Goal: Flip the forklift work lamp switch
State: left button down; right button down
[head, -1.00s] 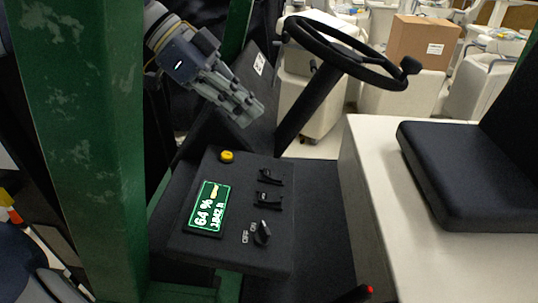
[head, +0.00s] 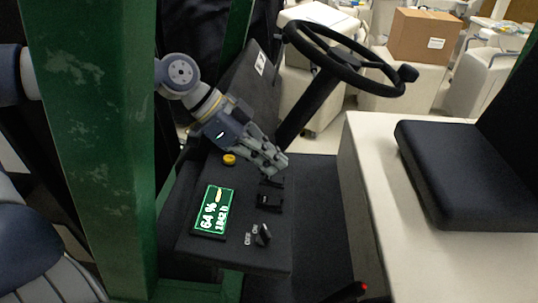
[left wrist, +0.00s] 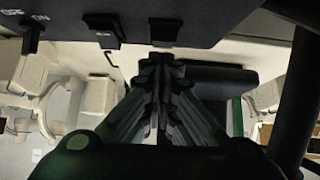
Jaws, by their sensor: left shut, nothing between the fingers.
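A dark control panel (head: 235,258) holds two black rocker switches, the upper one (head: 271,183) partly hidden by my fingers and the lower one (head: 269,201) in clear sight. Neither switch's label can be read. My left gripper (head: 281,168) is shut and empty, its fingertips at the upper switch in the head view; contact cannot be told. In the left wrist view the shut fingertips (left wrist: 161,62) are just below the panel edge, close to a rocker switch (left wrist: 165,25), with another switch (left wrist: 103,28) to its left. My right gripper is not in view.
The panel also has a yellow button (head: 229,159), a lit green display (head: 213,210) and an OFF/ON knob (head: 263,234). A green post (head: 90,150) stands left. The steering wheel (head: 345,55) is behind and the black seat (head: 460,180) is right.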

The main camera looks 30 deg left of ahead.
pick_arm(q)
jog(key=shift+s+a+f, duration=0.1)
jog(key=shift+a+f, duration=0.1)
jog(key=shift+f, duration=0.05)
jog(key=shift+d, duration=0.15)
jog(key=shift+s+a+f+t+h+b, duration=0.15)
jog(key=shift+a+f+t+h+b, duration=0.25)
jog(key=shift+h+b, duration=0.3)
jog(key=shift+s+a, duration=0.1)
jog(key=shift+a, duration=0.2)
jog(key=shift+w+d+f+b, duration=0.1)
jog(key=shift+w+d+b, duration=0.1)
jog(key=shift+d+b, duration=0.2)
jog(key=shift+w+d+b, duration=0.2)
jog(key=shift+d+b, duration=0.2)
jog(key=shift+d+r, duration=0.1)
jog(key=shift+r, duration=0.1)
